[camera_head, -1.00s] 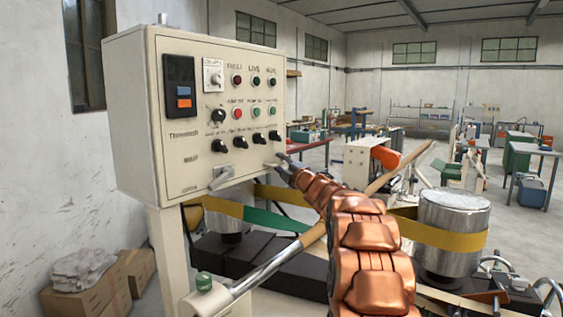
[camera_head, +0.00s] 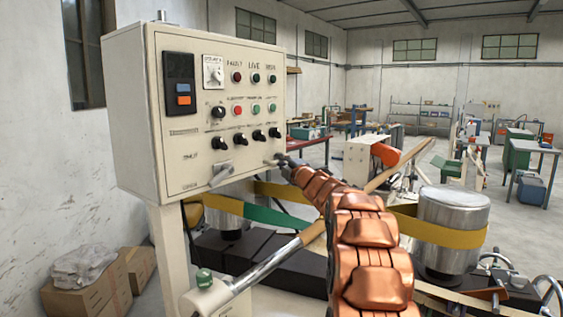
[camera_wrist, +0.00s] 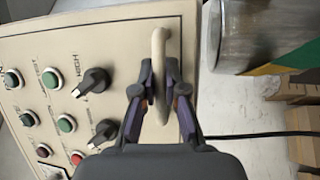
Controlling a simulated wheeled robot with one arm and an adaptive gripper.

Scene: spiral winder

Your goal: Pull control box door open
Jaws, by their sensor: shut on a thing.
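The control box (camera_head: 128,115) is a cream cabinet on a post at the left in the head view. Its front door (camera_head: 187,140) carries several buttons, knobs and a small display, and looks closed or nearly so. The door handle (camera_wrist: 159,45) is a pale loop near the panel's edge in the wrist view. My gripper (camera_wrist: 160,88) is shut on this handle, one finger on each side. In the head view my gripper (camera_head: 281,161) is small and dark at the door's lower right edge, and the handle there is mostly hidden.
A grey rotary lever (camera_head: 221,174) sticks out low on the door. Below are a metal roller (camera_head: 453,228), yellow and green bands, and a lever with a green knob (camera_head: 204,276). Cardboard boxes (camera_head: 90,297) lie at lower left. Open floor and benches lie behind.

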